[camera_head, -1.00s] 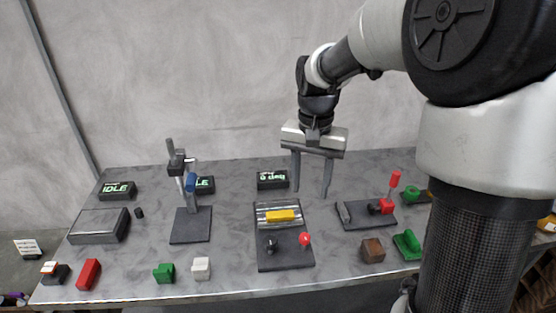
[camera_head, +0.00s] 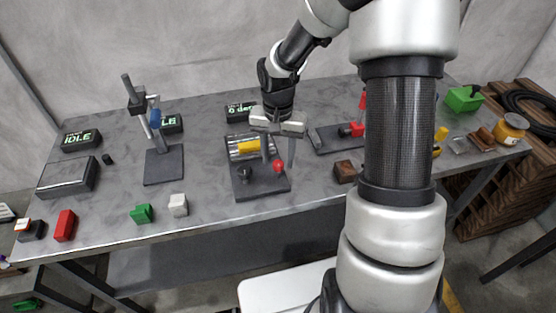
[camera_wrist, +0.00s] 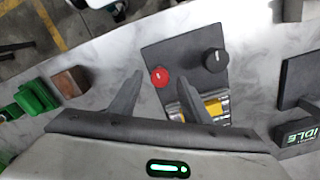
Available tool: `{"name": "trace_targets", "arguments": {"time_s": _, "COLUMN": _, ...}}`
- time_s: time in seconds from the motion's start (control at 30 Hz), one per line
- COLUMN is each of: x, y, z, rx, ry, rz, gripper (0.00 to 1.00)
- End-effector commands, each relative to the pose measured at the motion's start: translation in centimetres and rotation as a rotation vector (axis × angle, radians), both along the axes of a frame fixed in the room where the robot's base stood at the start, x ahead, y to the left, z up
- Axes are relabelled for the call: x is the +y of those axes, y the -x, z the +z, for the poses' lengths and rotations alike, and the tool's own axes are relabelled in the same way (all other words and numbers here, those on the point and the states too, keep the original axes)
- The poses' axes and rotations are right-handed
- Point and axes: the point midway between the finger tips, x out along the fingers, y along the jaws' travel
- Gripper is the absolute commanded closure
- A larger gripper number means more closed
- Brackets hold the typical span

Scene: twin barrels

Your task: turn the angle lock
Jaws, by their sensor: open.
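The angle device is a dark base plate (camera_head: 252,190) in the middle of the table, with a ribbed silver part and a yellow block (camera_head: 249,146) on it. On its front half are a black knob (camera_head: 244,175) and a red round knob (camera_head: 278,166). I cannot tell which of these is the lock. A display (camera_head: 241,111) behind it seems to read "0 deg". My gripper (camera_head: 279,163) is open, pointing down over the plate. In the wrist view the red knob (camera_wrist: 159,77) shows between the open fingertips (camera_wrist: 160,80), and the black knob (camera_wrist: 215,60) lies right of them. Contact cannot be told.
A plate with a red lever (camera_head: 357,129) stands to the right, with a brown block (camera_head: 345,172) in front of it. A stand with a blue part (camera_head: 155,117) is to the left. Green (camera_head: 142,214) and white (camera_head: 178,205) blocks lie at the front left.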

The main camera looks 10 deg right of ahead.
Motion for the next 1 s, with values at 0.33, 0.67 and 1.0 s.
{"name": "trace_targets", "arguments": {"time_s": 0.33, "x": 0.02, "y": -0.01, "z": -1.52, "rx": -0.001, "ry": 0.000, "rz": 0.001, "gripper": 0.57}}
{"name": "trace_targets", "arguments": {"time_s": 0.67, "x": 0.01, "y": 0.00, "z": -1.49, "rx": -0.001, "ry": 0.000, "rz": 0.001, "gripper": 0.90}}
{"name": "trace_targets", "arguments": {"time_s": 1.0, "x": 0.02, "y": -0.01, "z": -1.44, "rx": -0.001, "ry": 0.000, "rz": 0.033, "gripper": 0.98}}
